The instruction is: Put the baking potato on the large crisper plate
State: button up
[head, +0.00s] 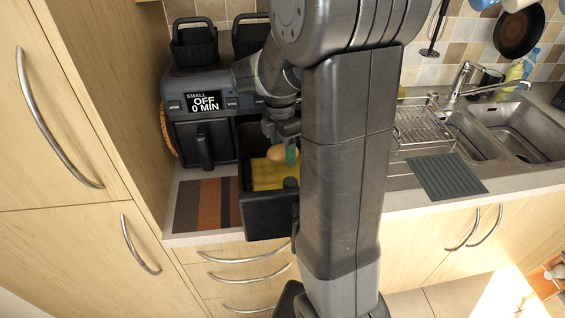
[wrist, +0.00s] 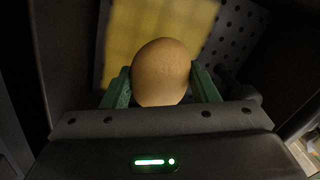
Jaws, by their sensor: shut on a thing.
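The baking potato (wrist: 161,72) is a smooth tan oval between the two green fingers of my gripper (wrist: 160,88) in the wrist view. My gripper is shut on it. In the head view the potato (head: 277,154) shows beside a green finger, over an open black drawer (head: 268,218) of the air fryer. A yellow, flat piece (head: 266,176) lies in the drawer below the potato. The dark perforated plate (wrist: 237,40) shows in the wrist view beside and under the yellow piece. I cannot tell the gap between potato and plate. My arm hides part of the drawer.
The air fryer (head: 203,103) stands at the back left with a small drawer (head: 205,144) shut. A striped mat (head: 205,204) lies left of the open drawer. A dish rack (head: 424,124), a sink (head: 510,130) and a dark drying mat (head: 446,177) are on the right.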

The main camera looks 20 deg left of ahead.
aim_at(283, 173)
jog(key=shift+f, duration=2.4)
jog(key=shift+f, duration=0.15)
jog(key=o, duration=1.1)
jog(key=shift+c, duration=0.2)
jog(key=r, duration=1.2)
jog(key=shift+w+a+r, duration=0.15)
jog(key=shift+w+a, duration=0.15)
jog(key=shift+a, duration=0.1)
